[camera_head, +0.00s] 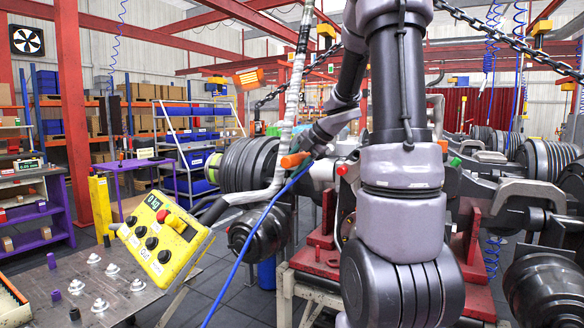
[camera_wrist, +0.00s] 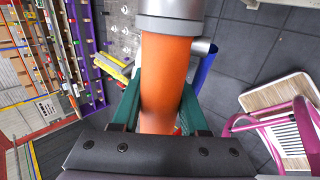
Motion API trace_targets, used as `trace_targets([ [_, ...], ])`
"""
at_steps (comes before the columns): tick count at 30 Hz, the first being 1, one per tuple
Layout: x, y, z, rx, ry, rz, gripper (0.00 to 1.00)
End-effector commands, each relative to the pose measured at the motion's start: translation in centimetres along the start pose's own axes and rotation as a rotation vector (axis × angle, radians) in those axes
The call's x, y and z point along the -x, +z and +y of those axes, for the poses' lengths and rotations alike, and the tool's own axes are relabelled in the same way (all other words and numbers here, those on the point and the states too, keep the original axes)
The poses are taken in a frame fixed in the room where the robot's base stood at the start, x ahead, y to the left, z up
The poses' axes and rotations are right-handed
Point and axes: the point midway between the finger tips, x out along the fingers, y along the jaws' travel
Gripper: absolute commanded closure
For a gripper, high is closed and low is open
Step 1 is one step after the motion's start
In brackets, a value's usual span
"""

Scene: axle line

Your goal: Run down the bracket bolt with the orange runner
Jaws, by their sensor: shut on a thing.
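The orange runner (camera_wrist: 165,75) fills the middle of the wrist view. It is a smooth orange cylinder with a grey collar at its upper end, and a blue hose shows beside it. The dark green fingers of my gripper (camera_wrist: 161,88) stand against it on both sides, shut on it. In the head view an orange end of the runner (camera_head: 293,160) shows left of my arm, above a blue hose. My gripper is hard to make out there. I cannot pick out the bracket bolt in either view; my arm covers part of the axle area.
A yellow control box (camera_head: 160,238) and a steel table (camera_head: 62,280) with several bolts stand at the lower left. Axle parts with dark ribbed drums (camera_head: 240,163) lie behind and beside my arm. A pink-framed chair (camera_wrist: 270,125) stands right in the wrist view. Grey floor beside it is clear.

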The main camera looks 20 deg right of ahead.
Motion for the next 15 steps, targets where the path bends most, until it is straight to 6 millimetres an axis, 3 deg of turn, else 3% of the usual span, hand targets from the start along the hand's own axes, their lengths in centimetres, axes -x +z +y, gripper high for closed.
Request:
trace_targets([
  [7,0.2,0.5,0.1,0.004,0.004,-0.008,1.00],
  [15,0.2,2.8,0.1,0.003,0.004,-0.009,1.00],
])
